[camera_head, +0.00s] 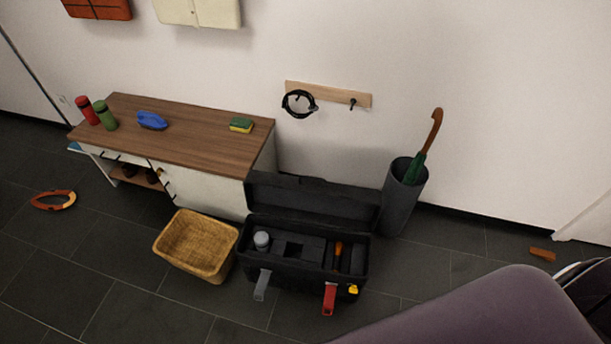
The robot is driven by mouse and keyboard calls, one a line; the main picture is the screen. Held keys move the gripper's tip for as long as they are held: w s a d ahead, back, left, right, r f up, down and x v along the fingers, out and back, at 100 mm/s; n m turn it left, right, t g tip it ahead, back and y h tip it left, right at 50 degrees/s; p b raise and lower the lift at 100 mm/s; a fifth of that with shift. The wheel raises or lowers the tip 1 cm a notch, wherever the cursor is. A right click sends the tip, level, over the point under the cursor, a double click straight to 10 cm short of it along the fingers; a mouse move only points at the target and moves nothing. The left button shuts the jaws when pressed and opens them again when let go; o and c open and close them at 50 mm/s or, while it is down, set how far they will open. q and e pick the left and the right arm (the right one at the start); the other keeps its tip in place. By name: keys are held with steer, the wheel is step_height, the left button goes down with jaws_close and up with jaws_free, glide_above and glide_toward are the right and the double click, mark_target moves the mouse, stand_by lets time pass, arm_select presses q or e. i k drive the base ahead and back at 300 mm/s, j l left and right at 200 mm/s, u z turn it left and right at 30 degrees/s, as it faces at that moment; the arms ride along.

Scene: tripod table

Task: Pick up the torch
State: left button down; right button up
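I cannot pick out the torch with certainty. A small pale grey cylinder (262,240) stands in the left part of the open black toolbox (262,262) on the floor; it is too small to tell what it is. An orange-handled item (338,250) stands in the toolbox's right part. A small yellow item (353,289) is at its front right corner. Neither of my grippers is in view.
A wooden-topped cabinet (190,140) carries red (87,110) and green (105,115) cylinders, a blue brush (152,120) and a sponge (241,125). A wicker basket (170,250) and umbrella stand (398,205) flank the toolbox. A purple surface (480,312) fills the lower right.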

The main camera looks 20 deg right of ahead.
mark_target(339, 246)
steer(key=z, duration=0.95)
